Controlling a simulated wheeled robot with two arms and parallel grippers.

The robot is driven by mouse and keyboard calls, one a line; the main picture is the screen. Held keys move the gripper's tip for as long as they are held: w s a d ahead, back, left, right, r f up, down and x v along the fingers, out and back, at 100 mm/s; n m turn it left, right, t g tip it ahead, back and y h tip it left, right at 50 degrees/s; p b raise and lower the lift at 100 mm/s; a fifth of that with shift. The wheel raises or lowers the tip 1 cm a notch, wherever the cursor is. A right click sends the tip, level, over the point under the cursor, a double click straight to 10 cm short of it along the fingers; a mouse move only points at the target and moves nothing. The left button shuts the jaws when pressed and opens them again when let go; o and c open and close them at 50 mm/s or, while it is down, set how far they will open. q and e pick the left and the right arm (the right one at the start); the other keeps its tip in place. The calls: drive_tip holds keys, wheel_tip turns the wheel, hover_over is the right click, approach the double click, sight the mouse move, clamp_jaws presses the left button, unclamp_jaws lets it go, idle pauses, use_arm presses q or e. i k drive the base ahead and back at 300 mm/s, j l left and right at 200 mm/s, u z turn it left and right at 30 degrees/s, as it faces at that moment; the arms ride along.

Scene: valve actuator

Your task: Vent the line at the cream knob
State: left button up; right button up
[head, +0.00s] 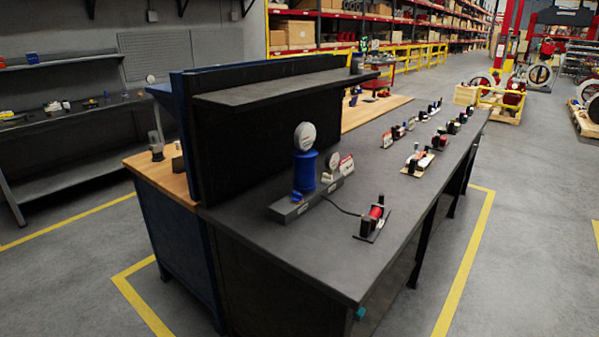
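A valve unit stands on the dark bench top (330,262). It has a grey base block (294,210), a blue cylinder (305,173) and a round white gauge (305,137) on top. A dark cable runs from the base to a small red and black device (375,217) on a dark plate. I cannot make out which part is the cream knob. Neither of my grippers is in view.
Several small devices, one on a pale board (418,162), stand farther back along the bench. A dark shelf (290,84) overhangs the bench's left side. The bench's near end is clear. Open grey floor (540,255) lies to the right.

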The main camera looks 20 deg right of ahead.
sight(327, 177)
drive_tip(key=l+u, duration=0.35)
drive_tip(key=l, duration=0.35)
drive_tip(key=l+u, duration=0.35)
drive_tip(key=l, duration=0.35)
